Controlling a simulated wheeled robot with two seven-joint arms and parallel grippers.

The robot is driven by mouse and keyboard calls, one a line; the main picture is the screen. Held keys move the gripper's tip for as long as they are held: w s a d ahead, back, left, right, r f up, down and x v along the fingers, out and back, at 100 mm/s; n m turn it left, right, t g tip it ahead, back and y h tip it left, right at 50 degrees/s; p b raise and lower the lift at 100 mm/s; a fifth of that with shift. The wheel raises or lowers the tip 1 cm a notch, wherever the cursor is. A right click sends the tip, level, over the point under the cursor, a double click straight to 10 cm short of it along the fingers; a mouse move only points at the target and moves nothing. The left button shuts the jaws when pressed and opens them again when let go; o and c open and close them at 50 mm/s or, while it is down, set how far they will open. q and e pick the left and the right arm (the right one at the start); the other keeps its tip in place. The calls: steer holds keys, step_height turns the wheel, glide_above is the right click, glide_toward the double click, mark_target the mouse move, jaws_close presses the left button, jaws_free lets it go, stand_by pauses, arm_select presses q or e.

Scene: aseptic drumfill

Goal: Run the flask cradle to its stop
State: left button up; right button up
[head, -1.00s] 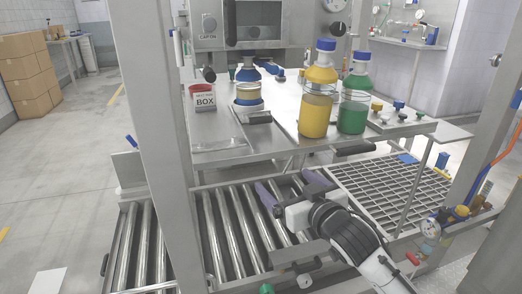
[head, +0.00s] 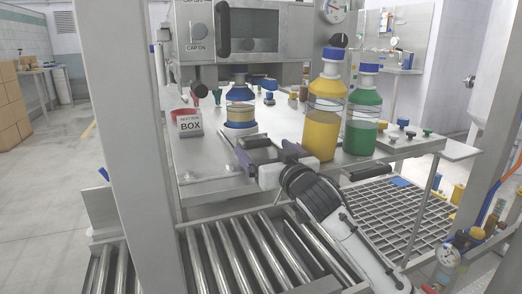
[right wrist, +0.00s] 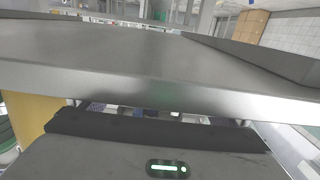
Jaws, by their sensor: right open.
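A blue-capped flask (head: 239,92) sits in a cradle (head: 240,124) with a pale band and blue parts, on the steel bench. A grey block (head: 254,142), perhaps part of the cradle, lies just in front of it. My right gripper (head: 266,157) is open at the bench's front side, its dark fingers spread close to this block. I cannot tell whether they touch it. In the right wrist view a broad grey metal surface (right wrist: 150,65) fills the middle, close above the dark gripper body. My left gripper is not in view.
A yellow bottle (head: 324,110) and a green bottle (head: 363,112) stand just right of my right gripper. A roller conveyor (head: 245,255) and a grating (head: 405,215) lie below the bench. A steel post (head: 125,130) rises at left.

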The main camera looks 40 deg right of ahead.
steer(key=shift+x, duration=1.4)
steer(key=c, duration=1.5)
steer(key=shift+s+a, duration=0.1)
steer(key=shift+a, duration=0.05)
